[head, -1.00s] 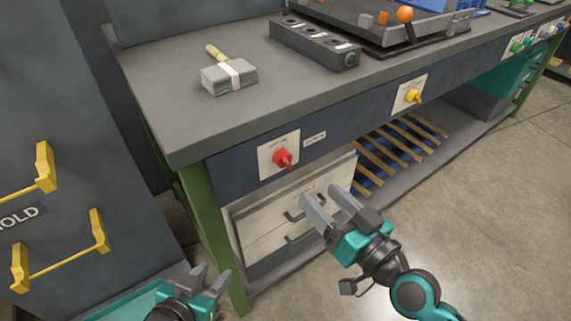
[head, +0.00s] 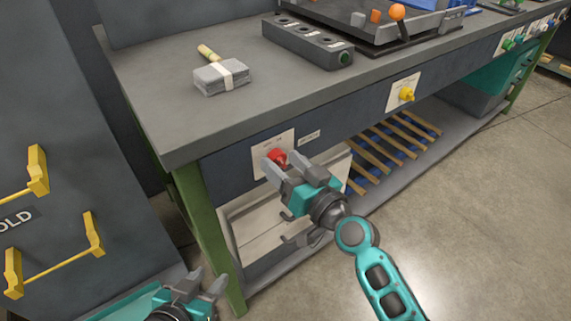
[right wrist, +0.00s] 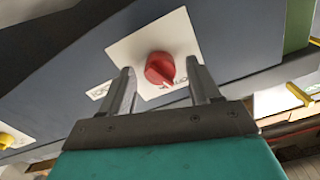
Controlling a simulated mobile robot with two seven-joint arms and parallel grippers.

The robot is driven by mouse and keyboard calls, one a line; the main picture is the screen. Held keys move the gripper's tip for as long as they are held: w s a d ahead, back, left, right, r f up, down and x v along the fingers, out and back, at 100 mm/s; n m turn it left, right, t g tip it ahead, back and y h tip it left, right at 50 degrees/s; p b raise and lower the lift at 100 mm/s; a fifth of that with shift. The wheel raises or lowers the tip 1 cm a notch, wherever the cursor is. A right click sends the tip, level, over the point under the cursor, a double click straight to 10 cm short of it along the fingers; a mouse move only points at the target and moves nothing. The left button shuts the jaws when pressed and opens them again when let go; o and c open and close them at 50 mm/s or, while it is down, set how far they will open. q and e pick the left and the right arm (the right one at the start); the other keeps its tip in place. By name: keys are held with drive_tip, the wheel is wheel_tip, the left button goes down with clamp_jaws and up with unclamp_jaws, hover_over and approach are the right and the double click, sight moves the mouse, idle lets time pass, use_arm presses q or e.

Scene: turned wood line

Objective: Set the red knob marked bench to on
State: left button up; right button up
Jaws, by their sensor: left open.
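The red knob (head: 276,156) sits on a white plate (head: 262,165) on the front of the workbench, near its left end. In the right wrist view the knob (right wrist: 160,69) is between and a little beyond my right fingertips. My right gripper (head: 288,165) is open, one finger on each side of the knob's front; I cannot tell whether it touches. The plate's lettering is too small or hidden to read. My left gripper (head: 206,282) is open and empty, low at the bottom left, away from the knob.
A yellow knob (head: 406,95) is farther right on the bench front. A dark cabinet with yellow handles (head: 38,170) stands at left.

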drive_tip(key=c, duration=1)
drive_tip(key=shift+m, duration=0.4)
drive_tip(key=m, duration=0.3)
drive_tip(key=shift+m+p, duration=0.3)
drive_tip(key=shift+p, duration=0.1)
drive_tip(key=shift+m, duration=2.3)
drive_tip(key=o, duration=1.1)
drive_tip(key=shift+c, duration=0.2)
